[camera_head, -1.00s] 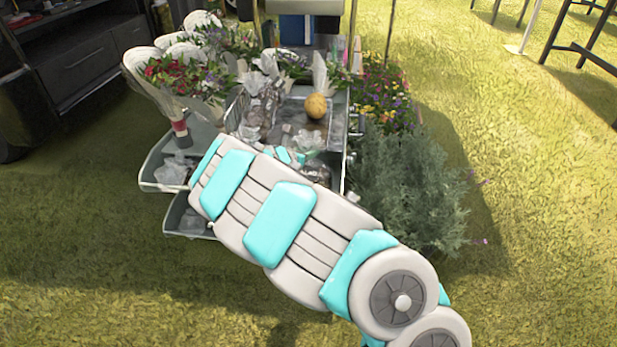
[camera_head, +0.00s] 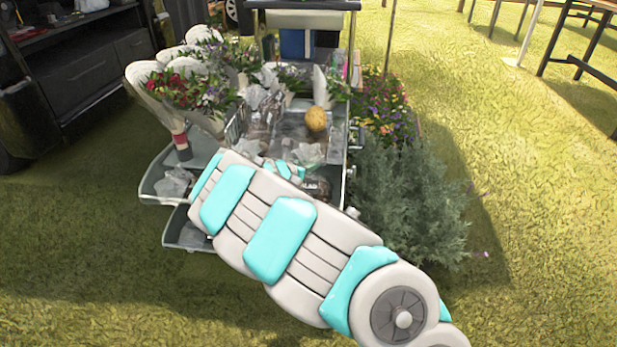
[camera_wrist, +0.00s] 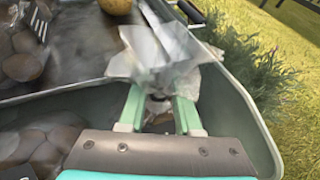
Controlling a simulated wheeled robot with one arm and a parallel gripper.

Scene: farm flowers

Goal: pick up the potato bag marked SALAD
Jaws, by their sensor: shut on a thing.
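My gripper (camera_wrist: 158,112) is shut on the crumpled clear plastic top of a bag (camera_wrist: 155,58) in the wrist view. The plastic spreads out beyond my fingertips and is blurred. The lower part of this bag is mostly hidden by my fingers and palm, and I cannot read a mark on it. A bag of brown potatoes with white print (camera_wrist: 22,58) lies at the upper left. Another potato bag (camera_wrist: 45,140) lies at the lower left, with a dark label cut off by the frame. In the head view my arm hides most of my gripper.
A grey metal tray (camera_wrist: 252,120) has its wall close to the right of my gripper. A yellow round object (camera_head: 315,119) lies farther back on the stand. Flower bouquets (camera_head: 185,85) stand at the left, and a bushy grey-green plant (camera_head: 410,205) stands at the right.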

